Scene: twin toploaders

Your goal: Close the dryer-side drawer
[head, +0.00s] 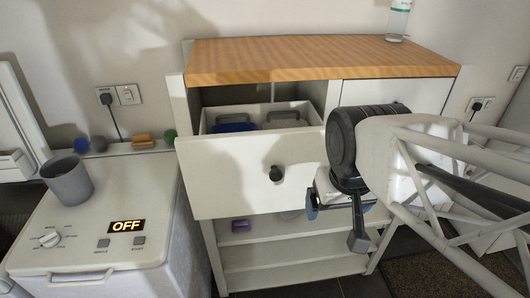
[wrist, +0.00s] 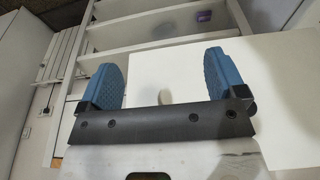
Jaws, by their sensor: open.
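A white drawer (head: 245,178) with a dark round knob (head: 276,173) stands pulled out from the left part of a wood-topped cabinet (head: 310,58). Inside it are a blue item (head: 233,127) and greyish items partly hidden by the drawer front. My gripper (head: 338,204) is to the right of the drawer front and lower than the knob. In the wrist view, its blue fingers (wrist: 164,77) are wide apart with nothing between them. A plain white surface lies beyond them there. I cannot tell whether a finger touches the drawer.
A white machine (head: 100,220) with an "OFF" display and a grey cup (head: 68,179) stands left of the cabinet. Open shelves below the drawer hold a purple item (head: 241,226). A bottle (head: 397,20) stands on the wooden top. A closed white front (head: 395,92) is right of the drawer.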

